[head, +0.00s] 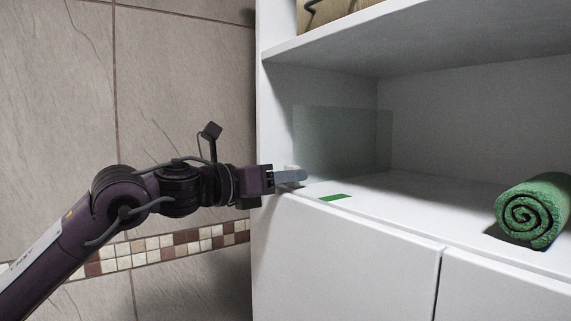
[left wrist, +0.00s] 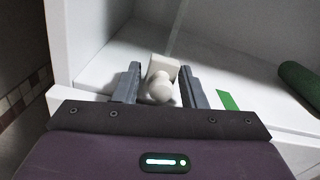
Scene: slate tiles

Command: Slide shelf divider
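The shelf divider (head: 345,140) is a clear, greenish pane standing upright on the white shelf near its left wall. A small pale block with a round knob (left wrist: 160,84) sits at its front end. My left gripper (head: 292,176) is at the left front edge of the shelf. In the left wrist view its two grey fingers (left wrist: 160,88) stand apart, one on each side of the knob, with gaps visible. A green mark (head: 335,197) lies flat on the shelf to the right of the gripper. My right gripper is in neither view.
A rolled green towel (head: 533,211) lies at the right of the shelf (head: 430,205). The cabinet's left side wall (head: 274,120) is close to my left gripper. An upper shelf (head: 420,42) holds a basket-like object (head: 335,10). The shelf between mark and towel is clear.

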